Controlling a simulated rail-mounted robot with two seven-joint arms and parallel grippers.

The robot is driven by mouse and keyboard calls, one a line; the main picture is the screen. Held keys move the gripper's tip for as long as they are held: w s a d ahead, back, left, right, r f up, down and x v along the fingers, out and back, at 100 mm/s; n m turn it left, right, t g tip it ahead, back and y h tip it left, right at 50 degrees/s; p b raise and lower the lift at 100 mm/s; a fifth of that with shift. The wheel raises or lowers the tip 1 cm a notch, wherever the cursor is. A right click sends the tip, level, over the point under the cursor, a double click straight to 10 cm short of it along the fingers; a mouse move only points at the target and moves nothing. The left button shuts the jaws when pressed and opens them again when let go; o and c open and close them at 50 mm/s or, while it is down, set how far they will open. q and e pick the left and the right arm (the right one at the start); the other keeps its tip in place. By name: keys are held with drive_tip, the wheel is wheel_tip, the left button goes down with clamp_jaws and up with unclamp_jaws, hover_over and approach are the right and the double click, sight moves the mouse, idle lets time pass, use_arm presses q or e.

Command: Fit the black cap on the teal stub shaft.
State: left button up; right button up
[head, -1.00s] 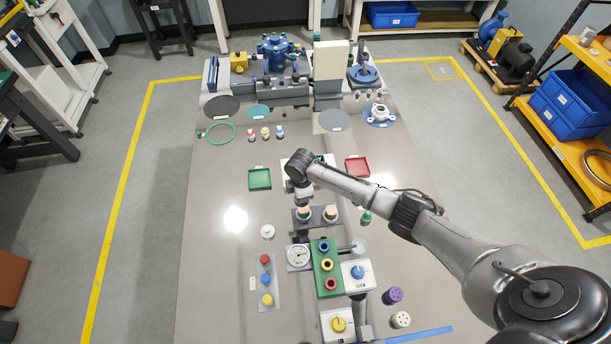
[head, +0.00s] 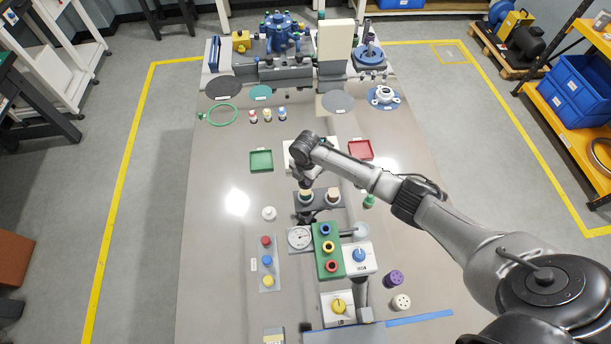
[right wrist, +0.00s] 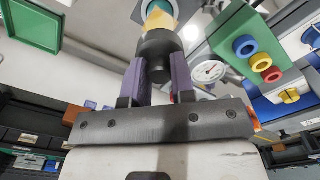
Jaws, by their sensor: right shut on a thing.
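My right gripper (head: 306,186) is low over the left post of a dark two-post plate (head: 318,206). In the right wrist view its purple-padded fingers (right wrist: 158,68) are shut on the black cap (right wrist: 157,46). Just past the cap's far end is a yellow and teal piece (right wrist: 160,10), which looks like the top of the teal stub shaft. In the head view the left post (head: 306,197) shows a pale top partly hidden by the gripper. I cannot tell whether cap and shaft touch. My left gripper is not in view.
A pinkish post (head: 333,195) stands right of the held spot. A dial gauge (head: 299,237) and a green block with coloured rings (head: 328,248) are close in front. Green (head: 261,160) and red (head: 360,150) trays lie behind.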

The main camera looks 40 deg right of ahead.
drive_tip(key=shift+f, duration=0.4)
drive_tip(key=shift+f+b, duration=0.85)
drive_tip(key=shift+f, duration=0.25)
drive_tip(key=shift+f+b, duration=0.45)
drive_tip(key=shift+f, duration=0.05)
drive_tip(key=shift+f+b, duration=0.5)
drive_tip(key=shift+f, duration=0.3)
drive_tip(key=shift+f+b, duration=0.45)
drive_tip(key=shift+f, duration=0.25)
